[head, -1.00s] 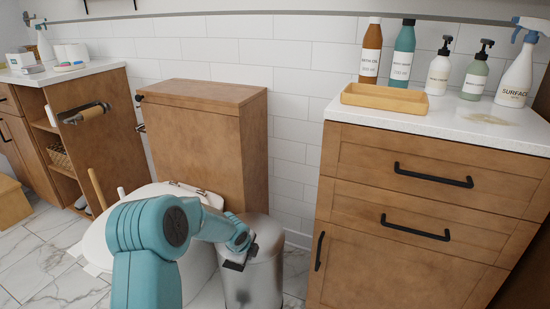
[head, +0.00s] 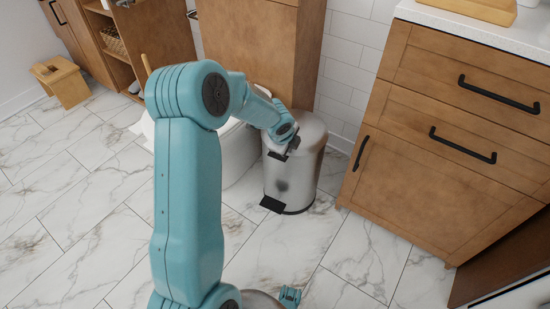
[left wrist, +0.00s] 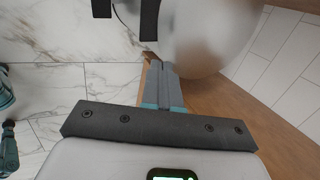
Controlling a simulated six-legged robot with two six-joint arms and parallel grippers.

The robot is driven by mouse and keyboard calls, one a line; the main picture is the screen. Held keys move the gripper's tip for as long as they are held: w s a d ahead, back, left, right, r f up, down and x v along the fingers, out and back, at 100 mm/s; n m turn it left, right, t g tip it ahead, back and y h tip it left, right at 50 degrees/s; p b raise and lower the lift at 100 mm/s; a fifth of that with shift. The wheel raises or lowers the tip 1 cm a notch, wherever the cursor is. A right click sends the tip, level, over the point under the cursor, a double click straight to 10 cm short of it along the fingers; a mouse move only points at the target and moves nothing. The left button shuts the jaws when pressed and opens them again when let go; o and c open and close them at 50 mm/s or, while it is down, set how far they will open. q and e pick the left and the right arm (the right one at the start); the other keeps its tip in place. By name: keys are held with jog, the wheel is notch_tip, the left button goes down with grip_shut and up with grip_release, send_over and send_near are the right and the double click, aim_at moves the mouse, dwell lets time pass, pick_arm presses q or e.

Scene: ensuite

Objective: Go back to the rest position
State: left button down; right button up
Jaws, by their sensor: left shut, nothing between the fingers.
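My left arm reaches out from the bottom of the head view. My left gripper (head: 284,152) is at the near side of the steel pedal bin (head: 292,185), by its upper part; from the head view I cannot tell whether it touches. In the left wrist view my left gripper's fingers (left wrist: 163,75) are together with nothing between them, and they point towards the bin (left wrist: 210,30). My right gripper is not in either view.
The toilet (head: 238,160) stands behind my arm, left of the bin. A wooden drawer cabinet (head: 440,130) is on the right. A wooden stool (head: 62,82) and an open shelf unit (head: 145,40) are at the left. Marble floor (head: 75,215) lies clear at the left.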

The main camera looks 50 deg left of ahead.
pick_arm(q)
jog(key=s+d+r+b, duration=0.1)
jog(key=s+d, duration=0.2)
jog(key=s, duration=0.3)
jog(key=shift+s+d+r, duration=0.15)
jog(key=shift+s+d, duration=0.05)
jog(key=shift+d, duration=0.05)
jog(key=s+d+f+g+h, duration=0.1)
jog(key=d+f+g+h, duration=0.1)
jog(key=d+f, duration=0.55)
jog(key=s+d+f+g+h, duration=0.15)
jog(key=d+f, duration=0.35)
jog(key=d, duration=0.5)
jog(key=s+d+f+n+h, duration=0.2)
jog(key=s+d+f+n, duration=0.1)
jog(key=s+d+n, duration=0.3)
jog(key=s+d+f+n+h, duration=0.1)
jog(key=s+d+f+n, duration=0.3)
jog(key=d+n, duration=0.45)
notch_tip(320, 180, up, 33)
jog(key=n+p, duration=0.1)
jog(key=p, duration=3.2)
jog(key=shift+d+r+g+p, duration=0.2)
jog(key=shift+g+p, duration=0.1)
jog(key=shift+g, duration=0.05)
